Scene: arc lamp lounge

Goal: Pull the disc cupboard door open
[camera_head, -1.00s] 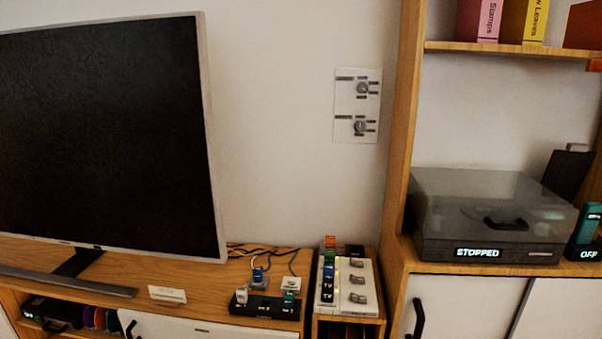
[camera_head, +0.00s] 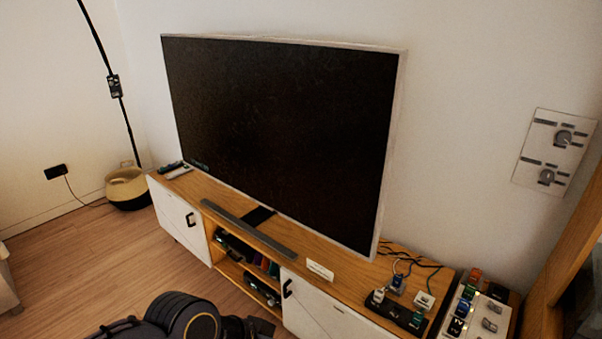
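A low wooden TV cabinet (camera_head: 350,280) has two white doors, both shut. The left white door (camera_head: 178,213) has a dark handle (camera_head: 190,219) near its right edge. The right white door (camera_head: 318,312) has a dark handle (camera_head: 287,288) near its left edge, and its lower part is cut off by the frame. I cannot tell which door is the disc cupboard's; no readable label shows on either. Dark links of my own arm cover the bottom of the view, in front of the cabinet. No gripper fingers show.
A large TV (camera_head: 280,140) stands on the cabinet with a soundbar (camera_head: 245,228). Open shelves (camera_head: 243,275) lie between the doors. A charging strip (camera_head: 398,312) sits at the right end. A basket (camera_head: 127,188) stands at the left. The wooden floor (camera_head: 100,265) in front is clear.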

